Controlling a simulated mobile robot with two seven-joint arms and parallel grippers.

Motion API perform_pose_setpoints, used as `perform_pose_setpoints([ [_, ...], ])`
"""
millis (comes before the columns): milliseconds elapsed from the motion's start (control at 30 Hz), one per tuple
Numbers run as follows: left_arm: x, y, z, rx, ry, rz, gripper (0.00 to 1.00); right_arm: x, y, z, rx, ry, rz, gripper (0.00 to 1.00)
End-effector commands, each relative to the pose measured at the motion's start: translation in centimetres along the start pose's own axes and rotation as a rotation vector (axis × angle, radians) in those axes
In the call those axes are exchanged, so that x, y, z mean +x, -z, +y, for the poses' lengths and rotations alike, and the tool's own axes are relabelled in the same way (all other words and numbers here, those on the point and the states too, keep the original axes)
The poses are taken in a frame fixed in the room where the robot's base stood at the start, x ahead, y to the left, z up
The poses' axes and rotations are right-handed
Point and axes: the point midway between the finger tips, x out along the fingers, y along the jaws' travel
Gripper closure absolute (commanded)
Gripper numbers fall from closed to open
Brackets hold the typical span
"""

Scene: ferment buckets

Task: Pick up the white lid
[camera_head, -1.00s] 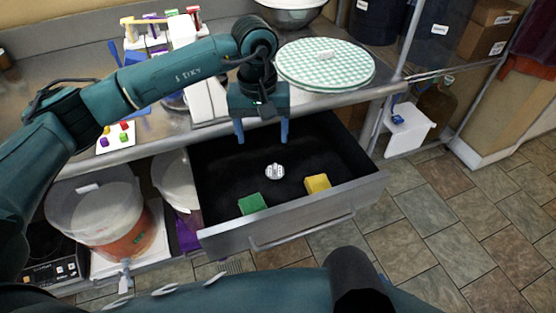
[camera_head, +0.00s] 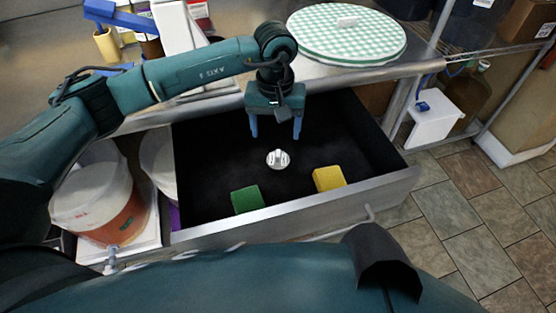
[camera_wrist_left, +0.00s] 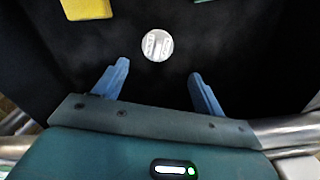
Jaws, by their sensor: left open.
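The white lid (camera_head: 278,159) is a small round disc with a raised grip. It lies on the black floor of the open drawer (camera_head: 230,226). It also shows in the left wrist view (camera_wrist_left: 157,45), beyond the fingertips and roughly centred between them. My left gripper (camera_head: 275,135) points down into the drawer, above and behind the lid. Its two blue fingers (camera_wrist_left: 159,70) are spread apart with nothing between them, and it does not touch the lid. My right gripper is not in view.
A green block (camera_head: 246,199) and a yellow block (camera_head: 328,179) lie in the drawer near its front wall. A green checkered round cover (camera_head: 347,40) sits on the counter above. A bucket with orange contents (camera_head: 105,205) stands at left below the counter.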

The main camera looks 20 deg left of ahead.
Motion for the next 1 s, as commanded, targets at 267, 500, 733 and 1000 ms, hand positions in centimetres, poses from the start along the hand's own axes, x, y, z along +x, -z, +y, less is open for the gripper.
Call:
perform_pose_setpoints([
  [267,3.5,0.0,0.0,0.000,0.000,0.000,0.30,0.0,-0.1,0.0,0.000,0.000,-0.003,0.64],
  [500,6.2,-0.3,0.5,0.001,0.000,-0.004,0.30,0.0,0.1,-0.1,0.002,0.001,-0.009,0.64],
  [733,8.7,-0.2,0.5,0.000,0.000,0.000,0.30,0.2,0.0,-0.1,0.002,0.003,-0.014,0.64],
  [1000,8.8,-0.2,0.5,0.001,-0.001,0.001,0.32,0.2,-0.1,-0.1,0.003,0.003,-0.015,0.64],
])
